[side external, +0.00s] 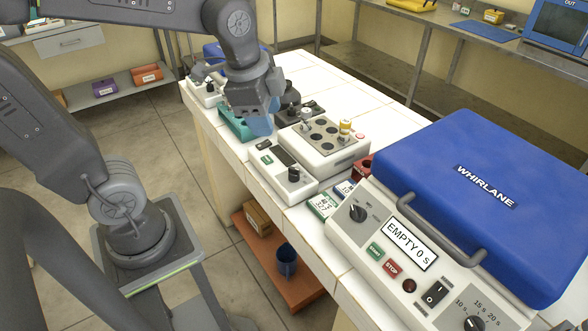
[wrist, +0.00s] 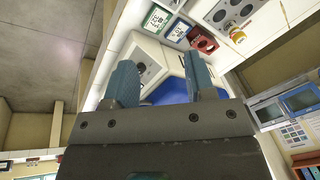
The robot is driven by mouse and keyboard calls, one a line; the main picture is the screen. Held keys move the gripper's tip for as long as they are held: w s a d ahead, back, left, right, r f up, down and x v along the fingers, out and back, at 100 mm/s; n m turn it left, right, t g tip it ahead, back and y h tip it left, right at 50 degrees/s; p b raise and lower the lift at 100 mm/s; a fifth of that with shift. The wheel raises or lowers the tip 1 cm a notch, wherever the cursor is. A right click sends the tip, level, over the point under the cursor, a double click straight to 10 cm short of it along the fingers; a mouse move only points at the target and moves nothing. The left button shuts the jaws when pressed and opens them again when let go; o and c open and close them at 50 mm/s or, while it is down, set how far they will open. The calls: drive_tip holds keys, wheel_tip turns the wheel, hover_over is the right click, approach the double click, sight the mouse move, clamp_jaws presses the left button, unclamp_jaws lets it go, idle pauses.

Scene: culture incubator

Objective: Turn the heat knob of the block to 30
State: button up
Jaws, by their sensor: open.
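The heat block (side external: 352,151) is a white unit with a grey well plate on top, in the middle of the bench in the side view. Part of its well plate shows in the wrist view (wrist: 219,16). Its front panel (side external: 270,168) carries a dark display, a green button and a black heat knob (side external: 294,174). The knob's setting is too small to read. My gripper (side external: 262,125) is above the bench, left of and behind the knob, apart from it. Its blue fingers are open and empty in the wrist view (wrist: 162,82). One finger is mostly hidden in the side view.
A blue-lidded WHIRLANE centrifuge (side external: 480,190) fills the right. Small labelled boxes (side external: 323,206) and a red rack (side external: 362,167) stand between it and the block. A teal rack (side external: 236,128) is by my gripper. A yellow-capped tube (side external: 345,127) rises from the block.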

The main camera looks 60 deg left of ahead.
sight(294, 168)
drive_tip(key=shift+o, duration=0.2)
drive_tip(key=w+a+f+m+g, duration=0.2)
drive_tip(key=w+f+m, duration=0.3)
drive_tip(key=w+m, duration=0.2)
drive_tip(key=shift+a+m+g, duration=0.2)
drive_tip(key=shift+m+g, duration=0.2)
drive_tip(key=shift+m, duration=1.3)
drive_tip(key=f, duration=1.4)
drive_tip(key=shift+w+a+f, duration=0.1)
drive_tip(key=shift+w+f, duration=0.1)
drive_tip(key=shift+w, duration=0.2)
drive_tip(key=shift+c, duration=0.3)
drive_tip(key=c, duration=0.9)
drive_tip(key=shift+o, duration=0.2)
